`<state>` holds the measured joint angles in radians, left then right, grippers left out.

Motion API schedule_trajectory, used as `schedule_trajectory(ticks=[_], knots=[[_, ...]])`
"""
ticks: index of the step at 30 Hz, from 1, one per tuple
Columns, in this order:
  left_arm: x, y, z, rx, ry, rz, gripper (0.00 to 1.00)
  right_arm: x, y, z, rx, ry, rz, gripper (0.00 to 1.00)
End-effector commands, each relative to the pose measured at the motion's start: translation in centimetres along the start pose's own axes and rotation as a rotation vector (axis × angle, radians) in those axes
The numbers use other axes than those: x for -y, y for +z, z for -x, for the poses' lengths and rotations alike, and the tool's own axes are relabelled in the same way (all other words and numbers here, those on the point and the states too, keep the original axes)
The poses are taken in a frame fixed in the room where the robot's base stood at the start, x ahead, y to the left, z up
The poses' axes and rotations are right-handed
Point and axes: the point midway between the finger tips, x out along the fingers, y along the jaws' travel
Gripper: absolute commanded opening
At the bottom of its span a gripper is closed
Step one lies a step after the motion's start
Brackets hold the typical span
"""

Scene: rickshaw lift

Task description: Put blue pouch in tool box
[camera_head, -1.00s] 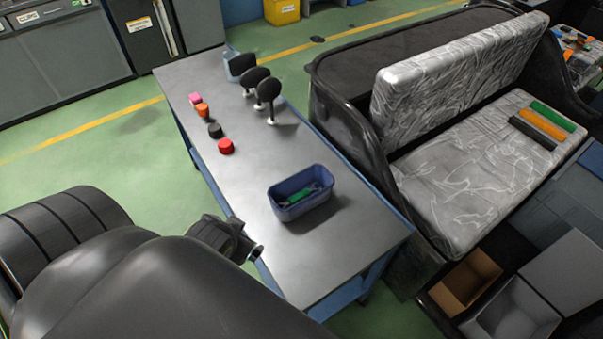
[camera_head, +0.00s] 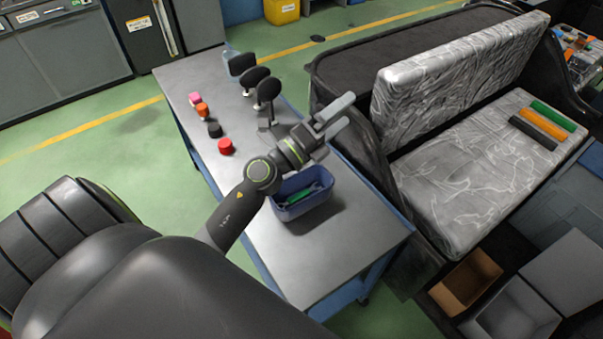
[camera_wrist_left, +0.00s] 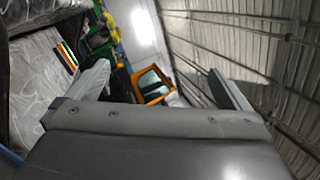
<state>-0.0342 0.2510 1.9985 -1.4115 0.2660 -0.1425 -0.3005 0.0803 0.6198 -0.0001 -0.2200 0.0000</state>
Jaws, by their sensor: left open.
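My left gripper (camera_head: 340,113) is raised above the far side of the metal table, its two grey fingers apart and empty. Its fingers also show in the left wrist view (camera_wrist_left: 165,85), spread wide with nothing between them. A blue open bin (camera_head: 292,211) stands on the table, partly behind my left forearm, with a green item (camera_head: 302,197) inside. I cannot pick out a blue pouch for certain, nor tell whether this bin is the tool box. My right gripper is not in view.
On the table (camera_head: 310,262) are a red cylinder (camera_head: 226,146), other small coloured parts and black-headed mirrors (camera_head: 267,90). The rickshaw's silver seat (camera_head: 455,180) carries green, orange and black strips (camera_head: 540,124). A brown open box (camera_head: 466,281) is at lower right.

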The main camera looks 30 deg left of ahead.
Motion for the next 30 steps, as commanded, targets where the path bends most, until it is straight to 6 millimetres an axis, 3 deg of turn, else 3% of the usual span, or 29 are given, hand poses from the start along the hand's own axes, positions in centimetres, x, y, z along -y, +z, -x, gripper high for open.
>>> schedule_trajectory(ticks=[6,9,13,17,21,25,30], knots=[[-3.7,-5.5,-2.3,-0.424,0.072,-0.340,1.00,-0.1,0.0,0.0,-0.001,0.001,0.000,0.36],[-6.5,-7.0,-2.1,-0.615,0.144,-0.476,1.00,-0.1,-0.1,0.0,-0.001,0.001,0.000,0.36],[-10.5,-7.6,-1.1,-0.860,0.274,-0.631,1.00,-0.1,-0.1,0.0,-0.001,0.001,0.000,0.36],[-14.2,-6.5,0.8,-1.093,0.446,-0.752,1.00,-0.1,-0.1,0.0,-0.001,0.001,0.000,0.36],[-17.0,-3.6,3.5,-1.323,0.672,-0.831,1.00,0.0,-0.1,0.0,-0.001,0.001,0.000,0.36],[-18.0,-0.5,5.9,-1.490,0.882,-0.850,1.00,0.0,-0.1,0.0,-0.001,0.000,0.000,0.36],[-17.8,2.3,8.0,-1.609,1.076,-0.830,1.00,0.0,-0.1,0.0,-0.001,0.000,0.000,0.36]])
